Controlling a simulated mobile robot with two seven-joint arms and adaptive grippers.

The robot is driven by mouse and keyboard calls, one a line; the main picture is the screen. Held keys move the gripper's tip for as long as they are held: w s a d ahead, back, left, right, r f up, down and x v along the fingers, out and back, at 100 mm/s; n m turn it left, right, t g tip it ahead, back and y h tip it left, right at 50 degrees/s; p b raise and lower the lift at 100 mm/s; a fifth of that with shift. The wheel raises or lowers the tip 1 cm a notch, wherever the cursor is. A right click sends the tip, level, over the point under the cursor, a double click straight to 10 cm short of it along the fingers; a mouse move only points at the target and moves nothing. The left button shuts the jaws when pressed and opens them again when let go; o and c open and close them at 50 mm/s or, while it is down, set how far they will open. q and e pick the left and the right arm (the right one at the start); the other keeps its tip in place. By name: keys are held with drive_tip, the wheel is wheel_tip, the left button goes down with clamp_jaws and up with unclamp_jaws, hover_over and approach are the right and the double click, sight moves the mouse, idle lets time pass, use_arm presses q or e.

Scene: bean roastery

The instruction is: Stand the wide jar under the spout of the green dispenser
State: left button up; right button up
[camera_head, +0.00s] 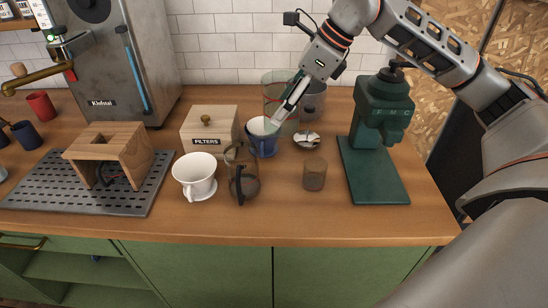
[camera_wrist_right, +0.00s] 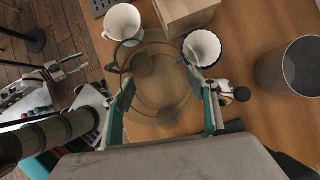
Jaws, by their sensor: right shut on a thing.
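The wide jar (camera_head: 273,80) is clear glass with a faint green tint, in the head view above and behind the blue dripper. My right gripper (camera_head: 282,109) is shut on it. In the right wrist view the jar (camera_wrist_right: 160,88) shows as round rings between the fingers of my right gripper (camera_wrist_right: 167,103). I cannot tell its height above the counter. The green dispenser (camera_head: 383,103) stands at the right, with a flat green base (camera_head: 378,184) below its spout (camera_head: 394,130); this base looks empty. My left gripper (camera_wrist_right: 78,65) shows small at the left of the wrist view, its fingers apart.
A grey canister (camera_head: 314,98) stands near the jar. A blue dripper (camera_head: 262,137), filter box (camera_head: 209,132), white dripper (camera_head: 196,176), dark carafe (camera_head: 242,175) and small dish (camera_head: 307,139) are nearby. A small brownish jar (camera_head: 315,174) stands left of the green base.

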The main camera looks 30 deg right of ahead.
wheel_tip(320, 180, down, 16)
drive_tip(key=shift+r+b, duration=0.1)
drive_tip(key=shift+b, duration=0.45)
drive_tip(key=shift+f, duration=0.2)
drive_tip(key=o, duration=1.2)
